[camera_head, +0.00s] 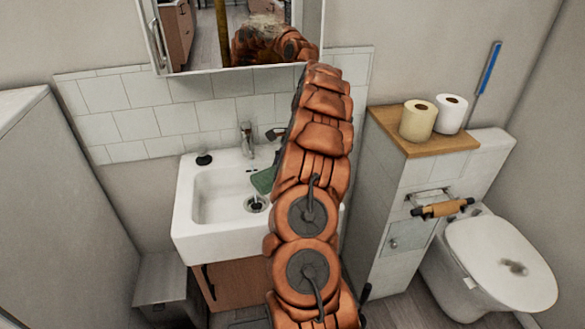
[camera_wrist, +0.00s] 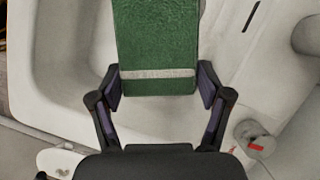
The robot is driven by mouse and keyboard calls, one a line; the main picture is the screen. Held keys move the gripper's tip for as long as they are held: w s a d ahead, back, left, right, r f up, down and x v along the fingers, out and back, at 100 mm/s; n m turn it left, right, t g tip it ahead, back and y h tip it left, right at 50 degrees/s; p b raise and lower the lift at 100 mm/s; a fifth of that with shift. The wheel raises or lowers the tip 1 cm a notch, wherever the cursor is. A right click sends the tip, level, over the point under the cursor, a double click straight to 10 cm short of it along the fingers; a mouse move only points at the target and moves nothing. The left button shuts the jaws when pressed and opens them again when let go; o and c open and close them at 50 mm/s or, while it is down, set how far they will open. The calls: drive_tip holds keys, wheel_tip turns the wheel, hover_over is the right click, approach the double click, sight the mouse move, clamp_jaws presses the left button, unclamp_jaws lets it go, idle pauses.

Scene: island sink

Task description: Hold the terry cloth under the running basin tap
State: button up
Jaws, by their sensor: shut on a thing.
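The terry cloth (camera_wrist: 157,45) is a green, flat piece with a pale band near its held end. It also shows as a small green patch in the head view (camera_head: 263,180), over the right part of the white basin (camera_head: 207,195). My gripper (camera_wrist: 160,88) is shut on the banded end of the cloth, one finger at each side. In the head view my arm hides most of the gripper. The metal basin tap (camera_head: 247,140) stands at the back rim, behind the cloth. It shows with a red mark in the wrist view (camera_wrist: 256,138), right of the gripper.
A small black item (camera_head: 204,158) sits on the basin's left rim. A mirror cabinet (camera_head: 225,30) hangs above, close to my arm. A ledge with two paper rolls (camera_head: 418,120) and a toilet (camera_head: 500,265) are on the right. The basin's left half is free.

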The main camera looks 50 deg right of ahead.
drive_tip(key=w+a+f+p, duration=0.1)
drive_tip(key=w+a, duration=0.1)
drive_tip(key=w, duration=0.3)
drive_tip(key=shift+w+a, duration=0.3)
drive_tip(key=shift+a, duration=0.1)
drive_tip(key=shift+f, duration=0.1)
idle(0.5)
drive_tip(key=shift+s+a+b, duration=0.25)
drive_tip(key=shift+s+a, duration=0.05)
drive_tip(key=shift+s, duration=1)
drive_tip(key=shift+s+a+b, duration=0.2)
drive_tip(key=shift+s+a, duration=0.15)
drive_tip(key=shift+s, duration=0.9)
drive_tip(key=shift+s+a+b, duration=0.25)
drive_tip(key=shift+s+a, duration=0.05)
drive_tip(key=shift+s, duration=1)
drive_tip(key=s+a+r, duration=0.1)
drive_tip(key=s+r, duration=0.3)
drive_tip(key=s, duration=0.1)
drive_tip(key=shift+w+a, duration=0.1)
